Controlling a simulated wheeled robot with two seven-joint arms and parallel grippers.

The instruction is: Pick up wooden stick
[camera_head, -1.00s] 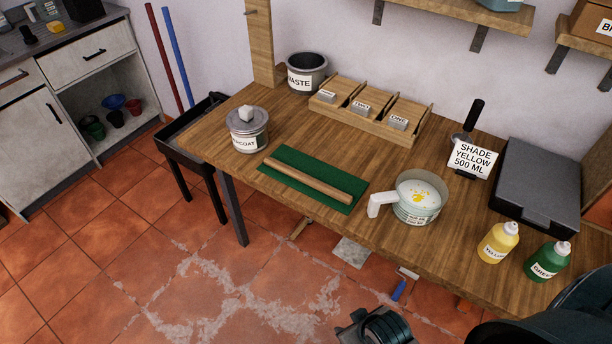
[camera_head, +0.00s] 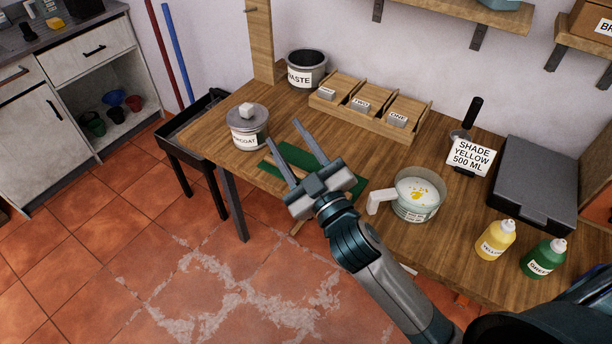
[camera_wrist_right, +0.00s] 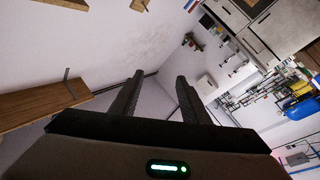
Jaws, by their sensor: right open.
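The wooden stick (camera_head: 297,171) lies on a green mat (camera_head: 327,159) near the front edge of the wooden table. My right gripper and forearm hide most of it in the head view. My right gripper (camera_head: 284,133) is open and empty, its two fingers pointing up and left across the mat. It appears to be above the stick, not around it. In the right wrist view the open fingers (camera_wrist_right: 158,77) show with nothing between them, facing the wall and cabinets. My left gripper is not in view.
A lidded tin (camera_head: 248,128) stands left of the mat. A handled pot (camera_head: 418,195) of white and yellow paint stands right. Behind are a waste tin (camera_head: 306,70) and a wooden three-slot tray (camera_head: 372,110). Yellow (camera_head: 495,240) and green (camera_head: 543,258) bottles stand at the right.

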